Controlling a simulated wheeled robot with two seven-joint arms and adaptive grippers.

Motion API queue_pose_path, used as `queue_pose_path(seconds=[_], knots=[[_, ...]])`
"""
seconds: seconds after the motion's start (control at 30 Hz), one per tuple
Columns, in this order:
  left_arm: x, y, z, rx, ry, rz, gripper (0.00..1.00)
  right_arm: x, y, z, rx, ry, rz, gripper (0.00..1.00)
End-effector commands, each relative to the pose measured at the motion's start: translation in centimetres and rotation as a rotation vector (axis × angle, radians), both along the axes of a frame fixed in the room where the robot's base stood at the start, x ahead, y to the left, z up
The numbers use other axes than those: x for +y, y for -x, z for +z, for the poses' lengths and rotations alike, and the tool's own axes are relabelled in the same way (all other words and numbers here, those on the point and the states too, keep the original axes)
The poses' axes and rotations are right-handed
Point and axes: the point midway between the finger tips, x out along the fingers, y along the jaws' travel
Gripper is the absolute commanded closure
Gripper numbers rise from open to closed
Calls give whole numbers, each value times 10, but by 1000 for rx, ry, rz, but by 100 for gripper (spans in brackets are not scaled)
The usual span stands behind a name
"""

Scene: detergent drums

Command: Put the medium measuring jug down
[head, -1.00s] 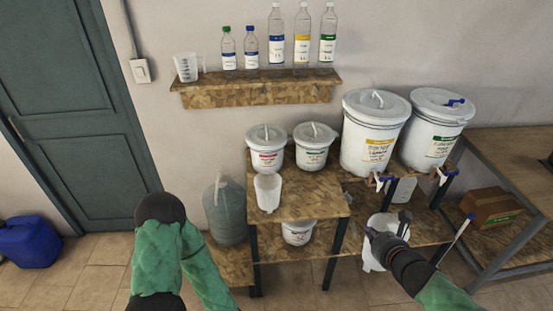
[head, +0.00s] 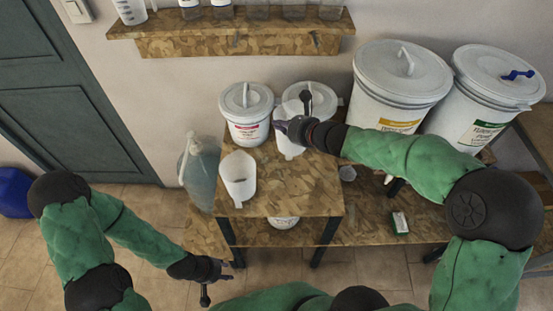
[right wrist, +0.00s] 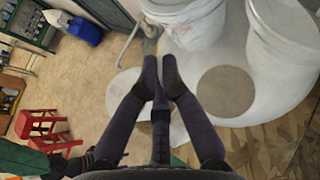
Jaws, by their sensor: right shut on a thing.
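My right gripper (head: 291,124) is shut on a white translucent measuring jug (head: 288,147), which I take for the medium one. It is over the back of the small wooden table (head: 308,190), in front of the right lidded tub; I cannot tell whether its base touches the board. In the right wrist view the fingers (right wrist: 160,72) are close together at the jug's (right wrist: 258,112) side, with a brown round patch inside it.
Two lidded tubs, one with a red label (head: 246,112) and one behind the held jug (head: 322,98), stand at the table's back. Large drums (head: 395,85) stand to the right. The table's front right is clear.

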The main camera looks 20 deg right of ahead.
Motion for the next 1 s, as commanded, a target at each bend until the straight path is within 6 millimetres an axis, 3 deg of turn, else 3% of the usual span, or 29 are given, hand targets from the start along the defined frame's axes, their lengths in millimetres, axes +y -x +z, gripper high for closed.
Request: queue_pose_path(seconds=[0.03, 0.23, 0.53, 0.73, 1.0], knots=[[0, 0, -13, 1, 0, 0, 60, -1, -4, -12, 0, -3, 18, 100], [0, 0, -34, 0, 0, 0, 60, 0, -16, -28, -16, -16, 84, 100], [0, 0, -47, 0, 0, 0, 60, 0, -24, -43, -28, -25, 126, 100], [0, 0, -62, 0, 0, 0, 60, 0, -24, -75, -27, -26, 127, 100], [0, 0, -72, 0, 0, 0, 60, 0, -24, -98, -28, -25, 128, 100]])
